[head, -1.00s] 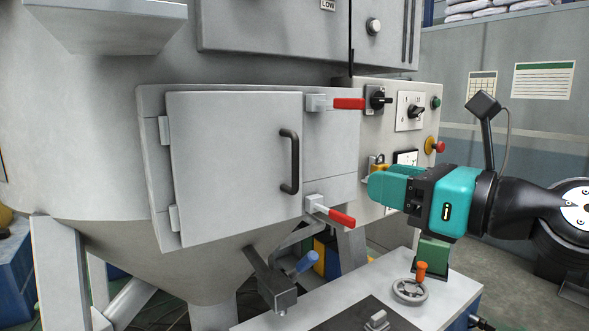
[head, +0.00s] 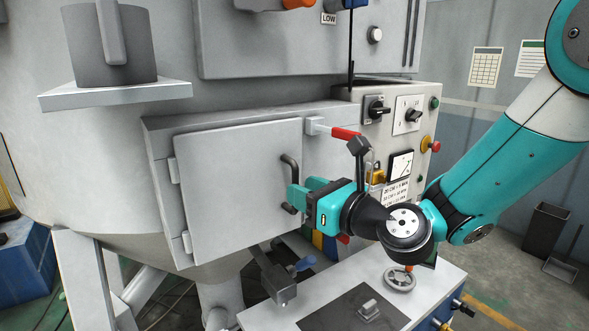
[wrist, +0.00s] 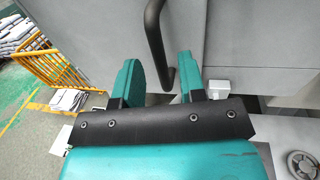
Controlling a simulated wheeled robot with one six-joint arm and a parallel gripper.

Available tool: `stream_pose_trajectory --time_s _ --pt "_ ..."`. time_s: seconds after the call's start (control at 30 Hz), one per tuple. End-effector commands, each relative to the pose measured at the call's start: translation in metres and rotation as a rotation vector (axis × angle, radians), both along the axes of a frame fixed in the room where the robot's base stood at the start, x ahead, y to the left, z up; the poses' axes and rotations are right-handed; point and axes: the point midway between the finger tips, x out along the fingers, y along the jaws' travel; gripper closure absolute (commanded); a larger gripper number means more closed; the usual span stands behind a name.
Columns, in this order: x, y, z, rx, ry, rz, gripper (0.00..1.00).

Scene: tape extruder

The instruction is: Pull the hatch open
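The hatch (head: 235,185) is a grey square door on the big grey vessel, hinged at its left edge, and looks closed. Its dark bar handle (head: 290,166) is near its right edge. My gripper (head: 293,198) is at the lower part of this handle. In the wrist view, the handle (wrist: 154,38) runs down between my two separated teal fingers (wrist: 158,78), with visible gaps beside it. The upper red-handled latch (head: 346,134) points right, away from the door. The lower latch (head: 342,239) is mostly hidden behind my gripper.
A control panel (head: 419,105) with knobs and a red button stands right of the hatch. Below is a bench top (head: 335,290) with a handwheel (head: 399,279). A grey shelf (head: 115,95) juts out at upper left. A yellow railing (wrist: 45,60) shows in the wrist view.

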Motion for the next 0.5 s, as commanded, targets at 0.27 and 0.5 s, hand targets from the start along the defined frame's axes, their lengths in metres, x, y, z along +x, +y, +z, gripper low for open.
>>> stream_pose_trajectory --time_s 0.27,0.5 --pt "0.019 0.02 0.001 0.001 0.001 0.0 0.63" --pt "0.021 0.021 0.0 0.0 0.0 0.0 0.63"
